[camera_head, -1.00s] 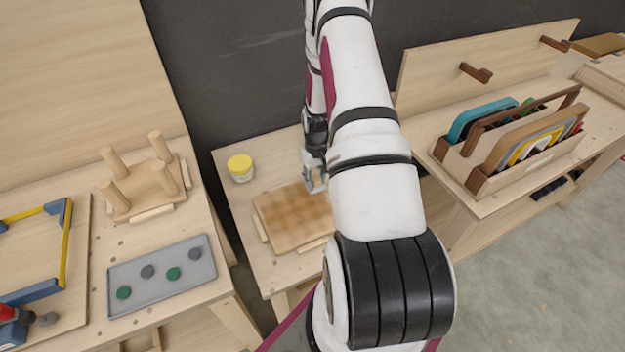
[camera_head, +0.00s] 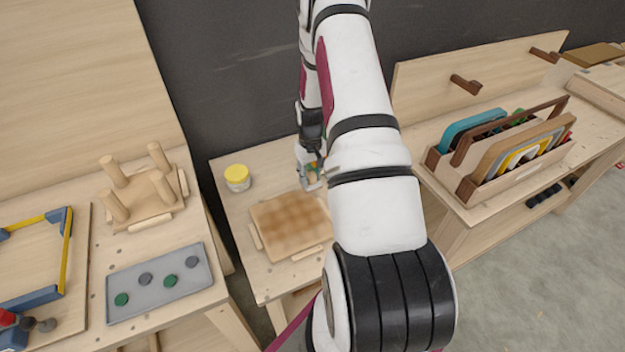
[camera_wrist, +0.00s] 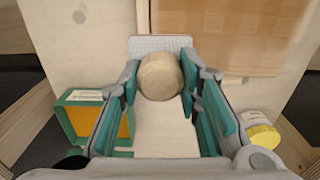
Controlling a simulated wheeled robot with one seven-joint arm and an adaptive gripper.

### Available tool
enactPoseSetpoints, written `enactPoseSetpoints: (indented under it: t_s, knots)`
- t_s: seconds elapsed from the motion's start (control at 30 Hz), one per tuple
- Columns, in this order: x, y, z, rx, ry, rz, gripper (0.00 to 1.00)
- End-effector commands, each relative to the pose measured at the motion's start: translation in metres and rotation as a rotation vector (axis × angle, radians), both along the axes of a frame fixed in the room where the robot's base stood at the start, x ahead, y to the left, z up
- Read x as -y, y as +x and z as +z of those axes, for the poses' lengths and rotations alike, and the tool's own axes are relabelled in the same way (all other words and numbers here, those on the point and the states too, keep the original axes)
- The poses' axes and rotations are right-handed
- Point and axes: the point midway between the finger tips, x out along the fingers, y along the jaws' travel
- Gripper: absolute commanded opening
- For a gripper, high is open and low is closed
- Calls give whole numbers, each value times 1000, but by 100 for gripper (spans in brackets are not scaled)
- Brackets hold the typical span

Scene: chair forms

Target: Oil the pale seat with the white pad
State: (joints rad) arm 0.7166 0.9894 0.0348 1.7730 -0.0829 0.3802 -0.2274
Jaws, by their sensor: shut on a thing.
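The pale seat (camera_head: 290,226) lies flat on the middle bench, with blotchy darker brown patches across its top. Its wooden edge also shows at upper right in the wrist view (camera_wrist: 215,35). My gripper (camera_head: 311,180) is just behind the seat's back edge. In the wrist view my gripper (camera_wrist: 160,88) is shut on the round wooden knob (camera_wrist: 160,77) of the white pad (camera_wrist: 143,44). The pad's grid-textured edge shows beyond the knob, beside the seat. Whether the pad touches the bench is unclear. My arm hides the seat's right part in the head view.
A yellow-lidded jar (camera_head: 237,178) stands left of the seat. A green box (camera_wrist: 92,116) with an orange inside is left in the wrist view. The left bench holds a pegged stool form (camera_head: 145,190) and a grey tray (camera_head: 160,284). A wooden rack (camera_head: 510,155) stands right.

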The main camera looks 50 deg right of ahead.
Motion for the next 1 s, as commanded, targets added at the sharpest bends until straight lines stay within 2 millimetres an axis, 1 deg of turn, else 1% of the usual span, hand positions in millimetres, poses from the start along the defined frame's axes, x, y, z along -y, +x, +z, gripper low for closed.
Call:
enactPoseSetpoints:
  t_s: [0.23,0.33,0.6,0.7,1.0]
  knots:
    - [0,1,0,0,0,0,9]
    - [0,0,3,0,0,1,9]
    - [0,0,26,1,0,1,9]
    - [0,0,30,1,0,0,9]
    - [0,1,29,0,0,0,9]
